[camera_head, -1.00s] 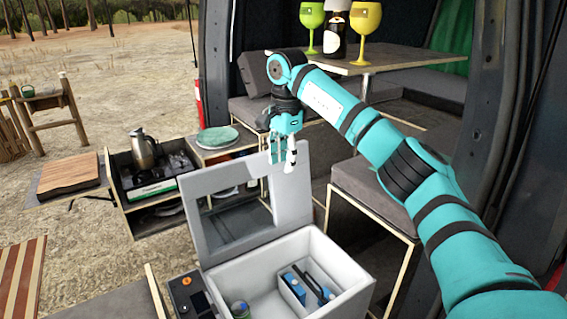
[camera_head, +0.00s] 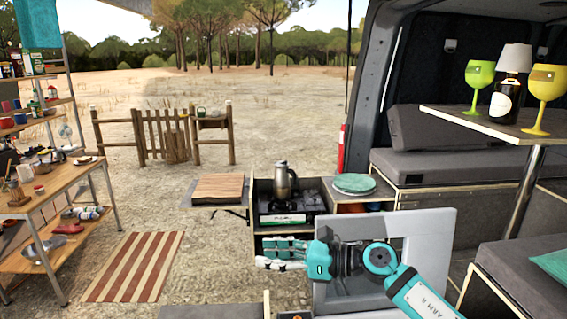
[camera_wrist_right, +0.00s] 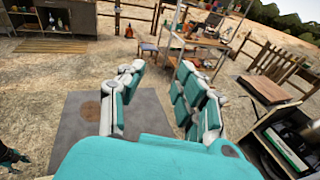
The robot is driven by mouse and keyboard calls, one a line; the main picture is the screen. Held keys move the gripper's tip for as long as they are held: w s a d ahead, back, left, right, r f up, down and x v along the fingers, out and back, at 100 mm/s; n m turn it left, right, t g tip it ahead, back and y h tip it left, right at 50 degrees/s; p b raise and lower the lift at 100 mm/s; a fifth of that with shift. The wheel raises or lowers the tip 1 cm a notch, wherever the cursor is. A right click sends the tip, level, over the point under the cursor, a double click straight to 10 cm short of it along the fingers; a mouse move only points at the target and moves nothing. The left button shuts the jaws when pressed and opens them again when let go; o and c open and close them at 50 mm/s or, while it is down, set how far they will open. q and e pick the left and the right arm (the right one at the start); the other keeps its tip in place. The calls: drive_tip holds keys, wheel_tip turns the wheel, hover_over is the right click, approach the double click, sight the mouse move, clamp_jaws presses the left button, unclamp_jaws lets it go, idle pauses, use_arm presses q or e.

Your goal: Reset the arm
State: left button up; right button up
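My right arm comes in from the lower right in the head view. My right gripper (camera_head: 266,253) points left, in front of the grey cooler lid (camera_head: 444,245), which stands open. In the right wrist view the two finger sets of this gripper (camera_wrist_right: 160,88) are spread apart, with nothing between them. A small dark and teal part at the lower left edge of that view looks like my left gripper (camera_wrist_right: 12,158); whether it is open cannot be seen. My left arm does not show in the head view.
A kettle (camera_head: 282,180) stands on a stove (camera_head: 290,205) behind my right gripper, beside stacked plates (camera_head: 354,183). A van table (camera_head: 470,122) holds two goblets and a bottle. A workbench (camera_head: 50,195) stands left. The striped mat (camera_head: 133,265) lies on open ground.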

drive_tip(key=s+d+r+m+t+h, duration=0.1)
drive_tip(key=d+m+t, duration=0.2)
drive_tip(key=m+t, duration=0.55)
drive_tip(key=d+r+m+t+h, duration=0.1)
drive_tip(key=d+m+t+h, duration=0.15)
drive_tip(key=m+t, duration=0.65)
drive_tip(key=s+d+f+m+g+h, duration=0.3)
drive_tip(key=d+f+m+h, duration=0.35)
drive_tip(key=m, duration=0.35)
drive_tip(key=s+d+f+m+g+h, duration=0.2)
drive_tip(key=d+f+m+h, duration=0.4)
drive_tip(key=m, duration=0.5)
drive_tip(key=s+d+f+m+g, duration=0.3)
drive_tip(key=s+f+m+g, duration=0.25)
drive_tip(key=s+f, duration=0.6)
drive_tip(key=s+d+f+m+g, duration=0.2)
drive_tip(key=s+f+m+g, duration=0.35)
drive_tip(key=s, duration=1.05)
wheel_tip(320, 180, down, 29)
drive_tip(key=s+n+g+b, duration=0.2)
drive_tip(key=g+b, duration=0.2)
drive_tip(key=s+d+f+b, duration=0.3)
drive_tip(key=s+f, duration=1.4)
drive_tip(key=f, duration=0.4)
drive_tip(key=shift+f+g+b, duration=0.2)
drive_tip(key=shift+g+b, duration=0.15)
